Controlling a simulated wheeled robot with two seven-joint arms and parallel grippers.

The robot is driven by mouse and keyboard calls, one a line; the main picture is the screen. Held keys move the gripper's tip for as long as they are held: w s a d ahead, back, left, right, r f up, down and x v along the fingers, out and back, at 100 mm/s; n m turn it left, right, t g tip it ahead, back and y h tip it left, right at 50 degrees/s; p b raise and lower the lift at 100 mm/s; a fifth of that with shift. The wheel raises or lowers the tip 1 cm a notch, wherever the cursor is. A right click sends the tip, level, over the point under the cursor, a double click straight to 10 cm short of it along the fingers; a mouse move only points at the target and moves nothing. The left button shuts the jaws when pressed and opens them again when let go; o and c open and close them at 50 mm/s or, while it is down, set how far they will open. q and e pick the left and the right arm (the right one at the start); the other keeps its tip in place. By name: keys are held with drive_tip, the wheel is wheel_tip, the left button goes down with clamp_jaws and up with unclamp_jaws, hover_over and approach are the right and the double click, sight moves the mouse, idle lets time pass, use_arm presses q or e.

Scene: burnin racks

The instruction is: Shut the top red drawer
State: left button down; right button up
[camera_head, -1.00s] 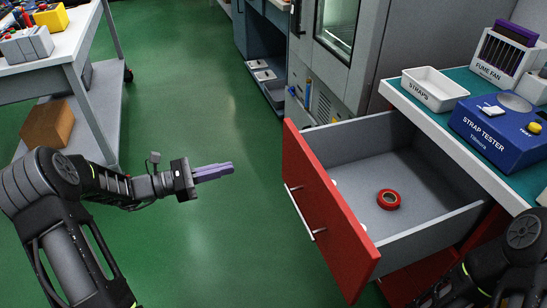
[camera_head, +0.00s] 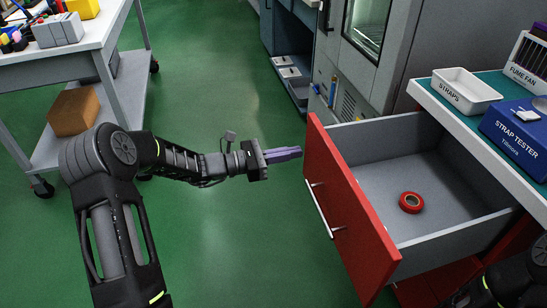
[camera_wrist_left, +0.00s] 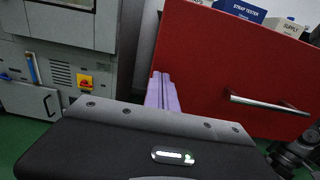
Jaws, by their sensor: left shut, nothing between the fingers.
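The top red drawer (camera_head: 345,215) is pulled well out from under the bench on the right. Its red front carries a silver bar handle (camera_head: 324,209). A red tape roll (camera_head: 411,202) lies inside on the grey drawer floor. My left gripper (camera_head: 299,152) is shut and empty, its purple fingers pointing at the upper left part of the drawer front, with what looks like a small gap. In the left wrist view the fingers (camera_wrist_left: 162,92) overlap the left edge of the red front, and the handle (camera_wrist_left: 270,103) is to their right. My right gripper is not visible.
The bench (camera_head: 465,120) holds a white straps bin (camera_head: 467,92) and a blue strap tester (camera_head: 520,135). A grey cabinet (camera_head: 365,50) stands behind the drawer. A cart (camera_head: 125,75) with a cardboard box (camera_head: 74,110) is at left. Green floor between is clear.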

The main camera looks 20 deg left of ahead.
use_arm(q)
drive_tip(key=shift+w+d, duration=0.35)
drive_tip(key=shift+d, duration=0.15)
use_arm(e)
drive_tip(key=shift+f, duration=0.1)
use_arm(q)
drive_tip(key=shift+w+d, duration=0.1)
drive_tip(key=shift+d, duration=0.05)
